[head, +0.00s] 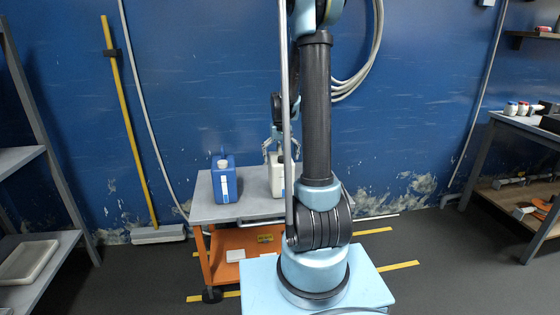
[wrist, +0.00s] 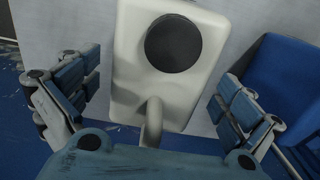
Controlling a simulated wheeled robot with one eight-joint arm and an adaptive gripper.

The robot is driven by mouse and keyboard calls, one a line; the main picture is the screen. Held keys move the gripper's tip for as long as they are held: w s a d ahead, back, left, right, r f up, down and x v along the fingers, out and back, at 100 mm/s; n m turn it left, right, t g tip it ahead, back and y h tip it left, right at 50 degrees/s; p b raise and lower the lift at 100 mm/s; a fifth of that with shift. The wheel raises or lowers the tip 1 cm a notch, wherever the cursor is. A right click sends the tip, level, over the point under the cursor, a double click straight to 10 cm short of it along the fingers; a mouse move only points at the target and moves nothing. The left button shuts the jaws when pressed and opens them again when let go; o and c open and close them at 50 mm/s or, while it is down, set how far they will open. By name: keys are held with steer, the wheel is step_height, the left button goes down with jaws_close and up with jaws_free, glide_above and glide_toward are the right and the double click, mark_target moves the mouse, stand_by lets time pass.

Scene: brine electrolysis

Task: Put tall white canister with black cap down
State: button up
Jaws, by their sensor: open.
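The tall white canister with a black cap (wrist: 125,75) stands on the grey top of the orange cart (head: 236,208). In the head view the canister (head: 277,181) is partly hidden behind my arm. My gripper (wrist: 160,98) is open, with one finger on each side of the canister and visible gaps between the fingers and its walls. In the head view my gripper (head: 275,150) is at the canister's upper part. The wrist view looks down on the black cap and the canister's handle.
A blue canister (head: 224,180) with a white label and pale cap stands on the cart, left of the white one; its blue side also shows in the wrist view (wrist: 285,75). Shelves (head: 22,160) stand at left, a workbench (head: 500,130) at right. A yellow-handled broom (head: 128,130) leans on the wall.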

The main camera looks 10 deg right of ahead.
step_height(320, 180, up, 11)
steer(key=s+r, duration=0.3)
steer(key=s, duration=0.7)
steer(key=s+f+t, duration=0.1)
steer(key=s+f, duration=0.4)
steer(key=s, duration=0.7)
steer(key=s+f+t, duration=0.1)
steer(key=s+f, duration=0.5)
steer(key=s, duration=0.7)
steer(key=shift+a, duration=0.35)
